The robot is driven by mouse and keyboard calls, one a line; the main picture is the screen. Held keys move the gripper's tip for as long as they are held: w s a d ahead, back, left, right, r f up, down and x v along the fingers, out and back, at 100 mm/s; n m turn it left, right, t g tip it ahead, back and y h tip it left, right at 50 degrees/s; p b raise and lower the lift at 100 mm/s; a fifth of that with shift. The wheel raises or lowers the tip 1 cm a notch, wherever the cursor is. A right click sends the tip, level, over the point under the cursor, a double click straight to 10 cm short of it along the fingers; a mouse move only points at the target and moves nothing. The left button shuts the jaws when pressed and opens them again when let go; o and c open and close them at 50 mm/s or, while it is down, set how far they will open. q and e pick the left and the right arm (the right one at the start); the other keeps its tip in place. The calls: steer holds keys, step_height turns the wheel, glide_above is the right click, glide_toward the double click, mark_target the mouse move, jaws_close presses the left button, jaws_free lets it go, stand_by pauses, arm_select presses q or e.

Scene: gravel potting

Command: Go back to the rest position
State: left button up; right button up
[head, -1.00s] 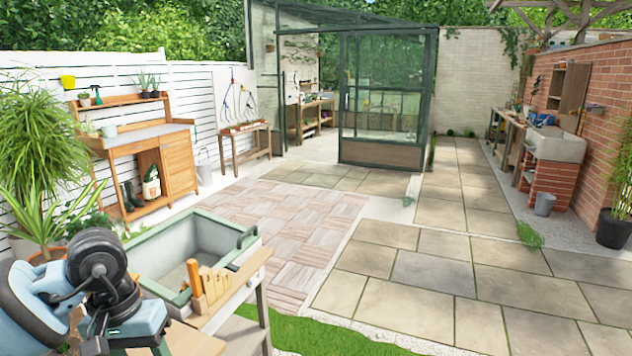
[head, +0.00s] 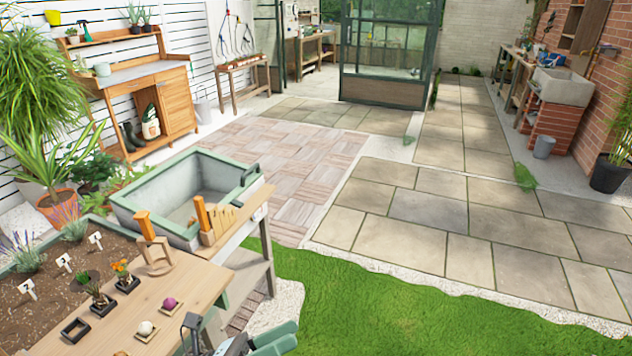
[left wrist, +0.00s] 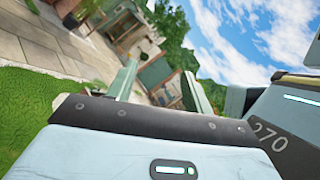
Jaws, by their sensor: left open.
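My left gripper (head: 236,338) shows at the bottom edge of the head view, just past the right front of the wooden potting bench (head: 205,283). Only part of it is in frame. In the left wrist view its two fingers (left wrist: 160,72) stand apart with nothing held between them. Behind them that view shows patio, grass, trees and sky, tilted. My right gripper is in neither view.
Open lawn (head: 400,305) and paving lie to the right.

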arm_select(q)
steer(key=s+a+f+n+t+y, duration=0.1)
steer(key=a+f+n+t+y, duration=0.3)
steer(key=n, duration=0.5)
steer(key=s+a+f+n+t+y+p, duration=0.1)
steer(key=a+f+n+t+y, duration=0.1)
steer(key=f+n+y, duration=0.55)
steer(key=s+a+f+n+t+y, duration=0.2)
steer(key=a+f+n, duration=0.1)
steer(key=n, duration=0.8)
steer(key=s+a+f+n+g+y, duration=0.2)
steer(key=s+f+n+g, duration=0.1)
steer(key=s+f+n, duration=0.3)
steer(key=s+a+f+n+g+y, duration=0.3)
steer(key=s+f+n, duration=0.3)
steer(key=s, duration=0.5)
step_height(320, 180, down, 2)
steer(key=shift+a+f+g+p, duration=0.1)
steer(key=shift+a+g+p, duration=0.2)
steer(key=shift+a, duration=0.05)
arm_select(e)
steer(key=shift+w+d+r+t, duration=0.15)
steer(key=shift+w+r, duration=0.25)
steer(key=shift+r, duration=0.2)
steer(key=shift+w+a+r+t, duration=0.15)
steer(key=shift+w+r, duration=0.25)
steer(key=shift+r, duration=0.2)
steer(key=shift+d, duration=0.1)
